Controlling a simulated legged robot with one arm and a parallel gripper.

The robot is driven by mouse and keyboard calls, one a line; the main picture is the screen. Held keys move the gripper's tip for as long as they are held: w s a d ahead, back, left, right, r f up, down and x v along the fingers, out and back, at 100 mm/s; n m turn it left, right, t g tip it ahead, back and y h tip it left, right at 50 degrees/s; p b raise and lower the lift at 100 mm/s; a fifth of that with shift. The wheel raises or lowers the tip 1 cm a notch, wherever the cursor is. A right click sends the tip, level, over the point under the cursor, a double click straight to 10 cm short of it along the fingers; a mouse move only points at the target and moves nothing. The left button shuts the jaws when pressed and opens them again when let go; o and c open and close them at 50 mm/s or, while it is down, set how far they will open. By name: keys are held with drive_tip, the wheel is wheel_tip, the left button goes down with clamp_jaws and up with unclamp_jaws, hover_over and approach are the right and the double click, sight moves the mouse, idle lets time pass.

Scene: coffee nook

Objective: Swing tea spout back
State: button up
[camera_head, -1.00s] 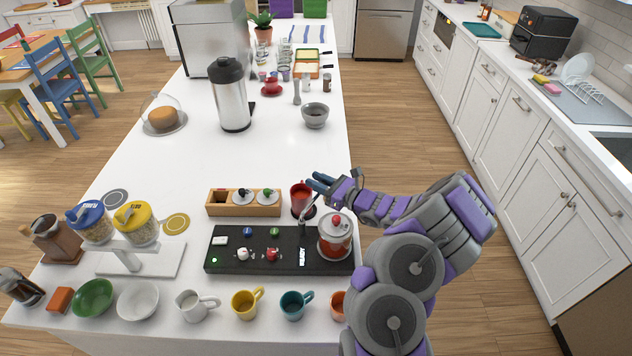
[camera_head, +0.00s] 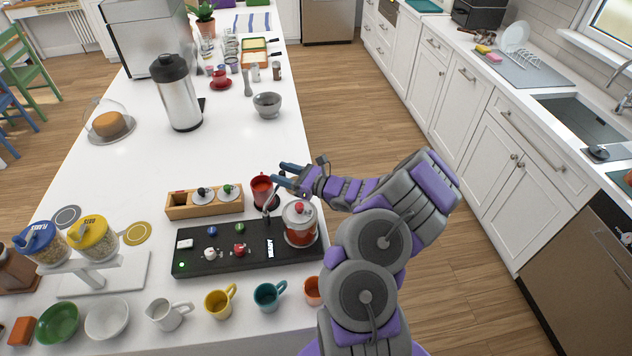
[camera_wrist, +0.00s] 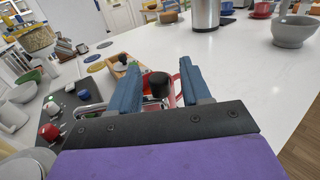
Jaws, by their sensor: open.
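The tea dispenser (camera_head: 300,224) is a clear pot of red tea with a silver lid, at the right end of a black console (camera_head: 225,262). A thin metal spout (camera_head: 267,203) extends towards a red mug (camera_head: 261,188) behind the console. My gripper (camera_head: 286,174) is open and empty, just right of the red mug. In the wrist view, a black knob (camera_wrist: 158,84) shows in the space between my two blue fingers (camera_wrist: 157,83), with red behind it. I cannot tell whether they touch the knob.
A wooden rack (camera_head: 205,207) with two lidded pots stands left of the red mug. Several cups, including a teal mug (camera_head: 268,296), line the counter front. A grey bowl (camera_head: 267,104) and steel flask (camera_head: 178,95) stand farther back. The counter between is clear.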

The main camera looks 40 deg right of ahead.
drive_tip(key=p+v, duration=0.1)
drive_tip(key=v, duration=1.4)
drive_tip(key=shift+d+f+p, duration=0.15)
drive_tip(key=shift+d+p, duration=0.1)
drive_tip(key=shift+p, duration=0.1)
